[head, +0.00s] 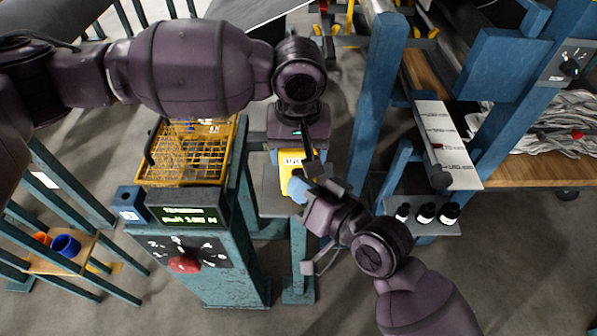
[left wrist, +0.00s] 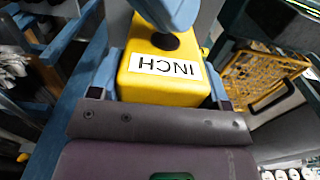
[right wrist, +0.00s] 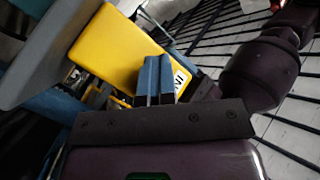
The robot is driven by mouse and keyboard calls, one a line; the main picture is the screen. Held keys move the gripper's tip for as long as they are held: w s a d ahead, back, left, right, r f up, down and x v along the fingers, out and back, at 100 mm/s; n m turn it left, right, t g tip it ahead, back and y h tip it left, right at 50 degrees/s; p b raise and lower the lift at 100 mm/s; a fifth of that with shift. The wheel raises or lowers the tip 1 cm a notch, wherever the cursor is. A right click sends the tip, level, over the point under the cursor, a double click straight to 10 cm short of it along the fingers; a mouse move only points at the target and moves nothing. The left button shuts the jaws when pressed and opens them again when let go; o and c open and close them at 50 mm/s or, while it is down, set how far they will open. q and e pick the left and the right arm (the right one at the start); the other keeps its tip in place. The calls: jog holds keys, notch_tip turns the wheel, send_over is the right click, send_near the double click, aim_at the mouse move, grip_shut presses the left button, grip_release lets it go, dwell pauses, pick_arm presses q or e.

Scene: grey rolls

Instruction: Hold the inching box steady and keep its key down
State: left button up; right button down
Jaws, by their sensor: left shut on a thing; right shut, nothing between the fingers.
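The inching box (head: 291,158) is yellow with a white INCH label, in the middle of the head view. In the left wrist view the box (left wrist: 135,88) sits between the fingers of my left gripper (left wrist: 160,92), which is shut on it. Its round black key (left wrist: 163,41) shows on the face above the label. My right gripper (head: 299,187) is shut and empty, its blue fingertips right at the key. In the right wrist view the fingertips (right wrist: 153,80) lie over the yellow box (right wrist: 112,50) and hide the key; whether it is pressed down I cannot tell.
A yellow wire basket (head: 185,152) stands left of the box, behind a console with a green display (head: 190,215) and a red knob (head: 184,264). Blue posts (head: 376,90) rise to the right. Several small black bottles (head: 425,213) stand on a shelf at right.

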dwell(0.4)
jog(key=shift+s, duration=0.95)
jog(key=shift+s, duration=2.5)
